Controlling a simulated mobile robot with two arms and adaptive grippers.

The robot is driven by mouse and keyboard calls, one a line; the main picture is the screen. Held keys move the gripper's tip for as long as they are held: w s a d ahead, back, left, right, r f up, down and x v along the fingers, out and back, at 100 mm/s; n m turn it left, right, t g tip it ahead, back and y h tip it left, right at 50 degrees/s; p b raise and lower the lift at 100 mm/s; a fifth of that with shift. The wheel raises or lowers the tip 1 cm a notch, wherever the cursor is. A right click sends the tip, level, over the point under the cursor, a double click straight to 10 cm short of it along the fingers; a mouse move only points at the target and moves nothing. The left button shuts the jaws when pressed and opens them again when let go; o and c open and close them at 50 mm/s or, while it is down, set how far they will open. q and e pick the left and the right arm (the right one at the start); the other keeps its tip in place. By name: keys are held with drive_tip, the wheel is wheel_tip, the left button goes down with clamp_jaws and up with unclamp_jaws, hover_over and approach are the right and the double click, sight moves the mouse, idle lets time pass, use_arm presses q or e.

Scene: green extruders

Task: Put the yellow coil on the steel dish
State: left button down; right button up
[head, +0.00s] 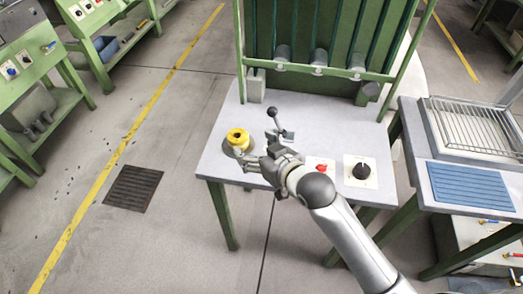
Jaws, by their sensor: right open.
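The yellow coil (238,138) stands near the left edge of the white-topped table (225,119). Under and around it shows the rim of a grey round dish (231,152), so the coil appears to rest on that steel dish. My right gripper (247,157) is open, its fingers just to the front right of the coil. I cannot tell whether a fingertip touches the coil or the dish. The right arm comes in from the lower right over the front of the table. My left gripper does not show.
A lever with a black knob (272,112) stands just behind my right gripper. A red knob (321,168) and a black dial (361,170) sit right of it. A green frame with grey cylinders rises at the back. A blue ribbed mat (470,184) lies on the right-hand table.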

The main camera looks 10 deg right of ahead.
drive_tip(key=shift+v, duration=1.3)
